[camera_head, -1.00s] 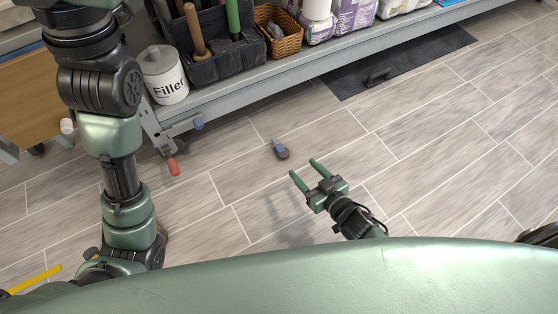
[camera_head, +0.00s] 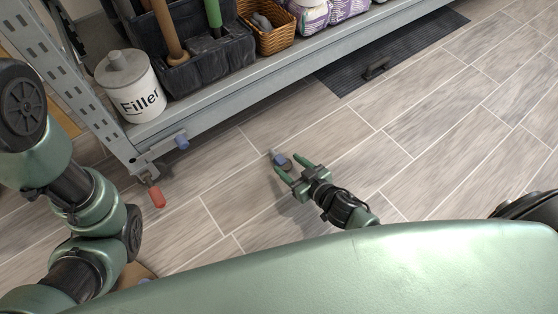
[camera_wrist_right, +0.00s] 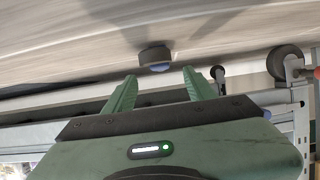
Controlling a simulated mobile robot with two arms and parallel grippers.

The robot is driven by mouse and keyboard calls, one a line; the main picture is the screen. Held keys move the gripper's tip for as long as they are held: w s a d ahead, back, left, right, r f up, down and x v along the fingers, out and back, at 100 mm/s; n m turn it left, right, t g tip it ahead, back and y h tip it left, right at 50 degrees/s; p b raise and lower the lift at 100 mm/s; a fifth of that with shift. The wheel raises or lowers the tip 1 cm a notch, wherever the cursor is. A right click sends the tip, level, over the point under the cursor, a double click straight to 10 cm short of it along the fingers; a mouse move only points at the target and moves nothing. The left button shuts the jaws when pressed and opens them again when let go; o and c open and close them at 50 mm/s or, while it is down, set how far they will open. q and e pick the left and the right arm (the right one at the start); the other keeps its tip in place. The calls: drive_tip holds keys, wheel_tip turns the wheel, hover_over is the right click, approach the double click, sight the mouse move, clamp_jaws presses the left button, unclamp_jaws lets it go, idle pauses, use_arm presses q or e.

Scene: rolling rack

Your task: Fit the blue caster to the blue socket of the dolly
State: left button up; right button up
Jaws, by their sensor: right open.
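The blue caster (camera_head: 281,159), with a grey-dark wheel, lies on the floor in front of the rack. In the right wrist view the caster (camera_wrist_right: 154,58) shows as a dark wheel with blue on it, just beyond the fingertips. My right gripper (camera_head: 286,164) is open with its green fingers pointing at the caster; in the wrist view the fingers (camera_wrist_right: 159,75) are apart with nothing held. I cannot tell whether they touch it. A blue fitting (camera_head: 182,141), perhaps the blue socket, sits low on the grey rack (camera_head: 225,103). My left gripper is out of view.
A red part (camera_head: 157,196) hangs below the rack's near corner. The rack's shelf holds a Filler tub (camera_head: 137,98), a dark tool bin (camera_head: 205,58) and a wicker basket (camera_head: 275,36). A dark mat (camera_head: 405,47) lies beneath. The floor around the caster is clear.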

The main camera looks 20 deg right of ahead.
sight(282, 161)
drive_tip(key=b+x, duration=0.1)
drive_tip(key=x, duration=0.1)
drive_tip(key=b+x, duration=0.2)
drive_tip(key=shift+w+f, duration=0.1)
drive_tip(key=shift+f, duration=0.3)
drive_tip(key=shift+w+a+b, duration=0.15)
drive_tip(key=shift+w+b, duration=0.15)
drive_tip(key=shift+b, duration=0.05)
clamp_jaws()
